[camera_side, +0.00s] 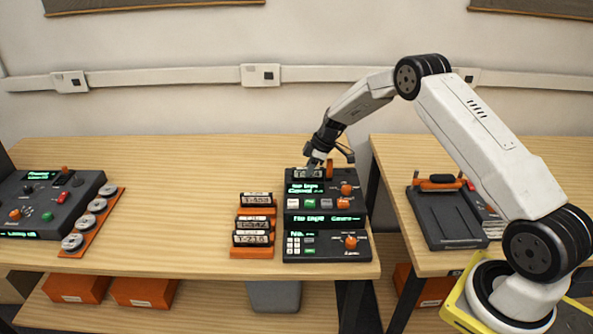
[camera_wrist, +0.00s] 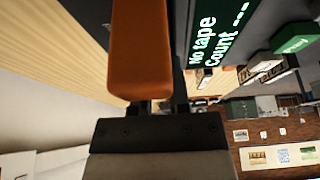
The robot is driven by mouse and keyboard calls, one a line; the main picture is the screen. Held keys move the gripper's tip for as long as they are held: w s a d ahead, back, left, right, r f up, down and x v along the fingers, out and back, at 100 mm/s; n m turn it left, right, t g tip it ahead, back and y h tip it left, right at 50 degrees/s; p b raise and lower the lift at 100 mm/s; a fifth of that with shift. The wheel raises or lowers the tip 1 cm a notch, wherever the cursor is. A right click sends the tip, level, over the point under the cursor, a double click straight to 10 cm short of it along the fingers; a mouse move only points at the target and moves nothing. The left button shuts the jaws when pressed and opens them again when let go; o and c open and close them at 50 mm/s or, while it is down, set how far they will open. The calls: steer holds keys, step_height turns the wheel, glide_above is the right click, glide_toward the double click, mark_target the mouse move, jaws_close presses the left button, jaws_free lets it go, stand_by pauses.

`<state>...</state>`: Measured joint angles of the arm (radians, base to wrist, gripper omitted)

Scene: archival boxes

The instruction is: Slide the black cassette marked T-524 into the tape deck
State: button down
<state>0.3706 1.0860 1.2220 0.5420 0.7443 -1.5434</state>
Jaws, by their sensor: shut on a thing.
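The tape deck (camera_side: 326,222) is a dark stepped unit with green displays and orange knobs. Its display (camera_wrist: 212,40) reads "No tape" in the wrist view. The label is too small to read surely. The cassette is at the top of the deck; whether it touches the slot cannot be told. In the wrist view an orange block (camera_wrist: 140,50) stands before my jaws (camera_wrist: 162,108) and hides most of what they hold.
An orange rack (camera_side: 252,253) with several labelled black cassettes stands left of the deck. An orange part (camera_side: 330,168) rises close beside my gripper. A control panel with reels (camera_side: 90,205) is far left; bare table lies between. A black tray (camera_side: 445,222) is on the right table.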

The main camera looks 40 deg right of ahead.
stand_by(0.4)
steer(key=c, duration=0.5)
jaws_free()
steer(key=shift+r, duration=0.15)
steer(key=shift+r, duration=3.35)
